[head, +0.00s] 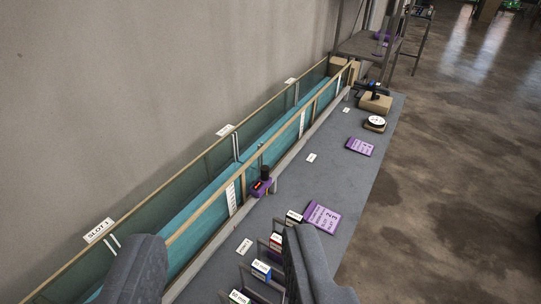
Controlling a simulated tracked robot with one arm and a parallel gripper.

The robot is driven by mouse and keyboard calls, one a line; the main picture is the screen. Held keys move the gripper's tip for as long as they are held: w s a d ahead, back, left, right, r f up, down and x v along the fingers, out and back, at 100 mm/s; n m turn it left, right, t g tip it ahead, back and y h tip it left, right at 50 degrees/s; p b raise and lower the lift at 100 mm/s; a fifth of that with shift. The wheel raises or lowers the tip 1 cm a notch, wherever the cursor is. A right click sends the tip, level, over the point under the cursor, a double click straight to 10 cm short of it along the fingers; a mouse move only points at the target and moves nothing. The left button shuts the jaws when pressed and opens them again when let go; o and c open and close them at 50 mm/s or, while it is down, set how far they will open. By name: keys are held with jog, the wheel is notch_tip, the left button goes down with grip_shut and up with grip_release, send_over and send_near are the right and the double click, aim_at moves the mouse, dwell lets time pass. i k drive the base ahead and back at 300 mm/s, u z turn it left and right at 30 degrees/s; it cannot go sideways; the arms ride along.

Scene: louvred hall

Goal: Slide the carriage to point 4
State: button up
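A small purple block with a dark upright knob (263,184), which looks like the carriage, sits against the front rail of the long teal channel (200,203), near its middle. My gripper (225,238) is in the foreground, its two grey fingers wide apart with nothing between them. The carriage is beyond the fingertips, apart from them. Small white tags lie along the bench, a near one (244,246), a middle one (311,157) and a far one (346,110). Their print is too small to read, so I cannot tell which is point 4.
A rack of upright dividers with labelled boxes (261,270) stands at the near bench edge. Purple cards (322,217) (360,147), a round white dial (375,122) and a dark device on a tan block (375,100) are on the grey bench (290,190). A wall borders the left.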

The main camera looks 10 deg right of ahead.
aim_at(265, 178)
jog(key=k, duration=1.2)
jog(key=z, duration=0.55)
jog(key=i, duration=0.55)
jog(key=z, duration=0.55)
jog(key=i, duration=1.25)
jog(key=u, duration=0.55)
jog(key=i, duration=0.55)
jog(key=u, duration=0.45)
jog(key=k, duration=0.9)
jog(key=u, duration=0.2)
jog(key=i, duration=0.9)
jog(key=z, duration=0.1)
